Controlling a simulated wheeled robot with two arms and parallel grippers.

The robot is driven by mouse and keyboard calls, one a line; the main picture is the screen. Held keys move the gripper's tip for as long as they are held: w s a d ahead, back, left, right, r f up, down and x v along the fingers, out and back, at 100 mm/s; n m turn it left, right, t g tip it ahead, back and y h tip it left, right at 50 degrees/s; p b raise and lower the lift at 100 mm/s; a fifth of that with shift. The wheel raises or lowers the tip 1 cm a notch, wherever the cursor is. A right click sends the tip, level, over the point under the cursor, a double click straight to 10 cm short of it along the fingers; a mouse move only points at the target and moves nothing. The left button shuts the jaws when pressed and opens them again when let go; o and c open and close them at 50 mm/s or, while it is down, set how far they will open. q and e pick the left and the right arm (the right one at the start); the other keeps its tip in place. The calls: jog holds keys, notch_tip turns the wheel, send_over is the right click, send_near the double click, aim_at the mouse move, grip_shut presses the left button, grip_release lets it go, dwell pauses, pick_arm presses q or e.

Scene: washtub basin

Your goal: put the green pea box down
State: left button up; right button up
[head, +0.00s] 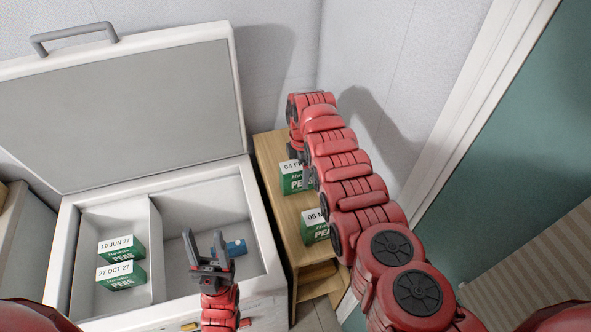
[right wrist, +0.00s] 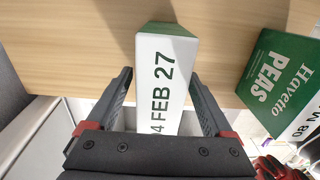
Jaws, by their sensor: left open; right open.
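A green pea box with a white top reading "04 FEB 27" (head: 294,180) stands on the wooden stand (head: 270,155). It also shows in the right wrist view (right wrist: 165,80), between the fingers of my right gripper (right wrist: 161,76). That gripper is open, with one finger on each side of the box and small gaps beside it. In the head view my right arm hides part of this box. My left gripper (head: 208,250) is open and empty above the right compartment of the white chest (head: 255,215).
A second pea box, "08 M...", stands nearer on the stand (head: 313,228), partly behind my right arm. Two pea boxes, "19 JUN 27" (head: 121,247) and "27 OCT 27" (head: 120,275), sit in the chest's left compartment. A blue item (head: 236,247) lies in the right one. The lid (head: 120,110) stands open.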

notch_tip(320, 180, up, 4)
jog(key=shift+f+p, duration=0.2)
jog(key=shift+p, duration=0.45)
notch_tip(320, 180, up, 7)
jog(key=b, duration=0.3)
jog(key=shift+s, duration=0.1)
jog(key=shift+s+r, duration=0.15)
jog(key=shift+r, duration=0.55)
